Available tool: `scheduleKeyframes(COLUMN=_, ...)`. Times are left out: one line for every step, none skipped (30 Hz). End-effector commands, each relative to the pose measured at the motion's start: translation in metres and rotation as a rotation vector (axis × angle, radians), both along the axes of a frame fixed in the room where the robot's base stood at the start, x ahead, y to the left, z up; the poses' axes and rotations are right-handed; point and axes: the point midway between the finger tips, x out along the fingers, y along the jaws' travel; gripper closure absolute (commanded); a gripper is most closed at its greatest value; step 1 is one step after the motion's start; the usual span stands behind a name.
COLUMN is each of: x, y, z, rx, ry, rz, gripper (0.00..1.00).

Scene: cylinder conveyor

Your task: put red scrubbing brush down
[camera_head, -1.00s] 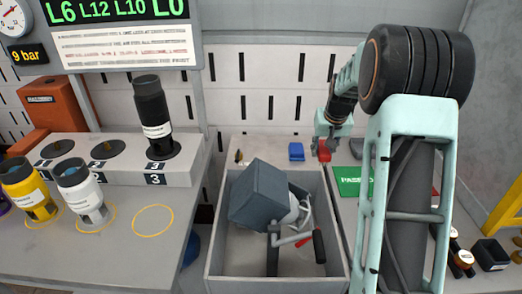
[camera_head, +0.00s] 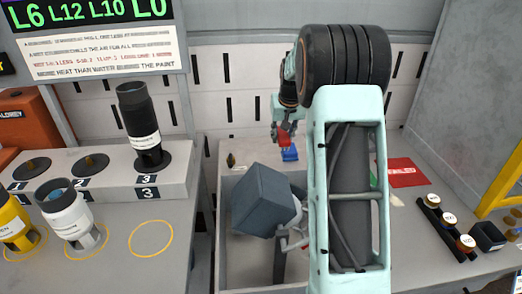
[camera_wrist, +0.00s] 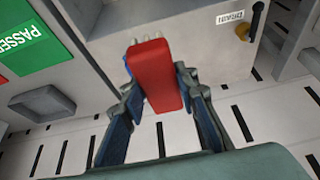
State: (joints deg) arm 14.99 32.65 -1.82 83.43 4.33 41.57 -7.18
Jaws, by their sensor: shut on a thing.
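My gripper (camera_head: 287,127) is at the back of the work surface, beyond the grey bin. It is shut on the red scrubbing brush (camera_head: 284,139), a red block with pale knobs at one end. The brush fills the space between my fingers in the wrist view (camera_wrist: 155,78). In the head view the brush is just above and partly in front of a blue block (camera_head: 290,155). I cannot tell whether they touch. In the wrist view only a sliver of blue shows behind the brush.
The grey open bin (camera_head: 228,200) holds a dark grey box (camera_head: 262,197) and tools. A red sign (camera_head: 407,172) lies to the right. A slotted wall (camera_head: 240,85) stands close behind. A green PASSED sign (camera_wrist: 28,38) shows in the wrist view.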

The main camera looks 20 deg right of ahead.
Motion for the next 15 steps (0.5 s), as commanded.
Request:
scheduleKeyframes(x=0.008, y=0.001, z=-0.004, rx=0.000, ry=0.001, rz=0.001, gripper=0.95)
scheduleKeyframes(x=0.013, y=0.002, z=-0.007, rx=0.000, ry=0.002, rz=0.002, gripper=0.95)
scheduleKeyframes(x=0.020, y=0.003, z=-0.010, rx=0.000, ry=0.002, rz=0.002, gripper=0.95)
scheduleKeyframes(x=0.026, y=0.003, z=-0.013, rx=-0.001, ry=0.002, rz=0.003, gripper=0.95)
scheduleKeyframes(x=0.032, y=0.004, z=-0.015, rx=-0.001, ry=0.001, rz=0.004, gripper=0.95)
scheduleKeyframes(x=0.040, y=0.005, z=-0.019, rx=-0.001, ry=0.000, rz=0.003, gripper=0.95)
scheduleKeyframes(x=0.045, y=0.005, z=-0.021, rx=-0.001, ry=0.001, rz=0.003, gripper=0.95)
scheduleKeyframes(x=0.050, y=0.006, z=-0.023, rx=-0.001, ry=0.001, rz=0.002, gripper=0.95)
scheduleKeyframes(x=0.057, y=0.007, z=-0.027, rx=-0.001, ry=0.001, rz=0.002, gripper=0.95)
scheduleKeyframes(x=0.062, y=0.007, z=-0.029, rx=-0.001, ry=0.001, rz=0.003, gripper=0.95)
scheduleKeyframes(x=0.068, y=0.007, z=-0.031, rx=-0.001, ry=-0.001, rz=0.003, gripper=0.95)
scheduleKeyframes(x=0.074, y=0.008, z=-0.033, rx=-0.001, ry=0.000, rz=0.003, gripper=0.95)
scheduleKeyframes(x=0.079, y=0.009, z=-0.036, rx=-0.001, ry=0.001, rz=0.003, gripper=0.95)
scheduleKeyframes(x=0.083, y=0.010, z=-0.038, rx=-0.001, ry=0.001, rz=0.003, gripper=0.95)
scheduleKeyframes(x=0.088, y=0.010, z=-0.046, rx=0.000, ry=0.002, rz=0.002, gripper=0.95)
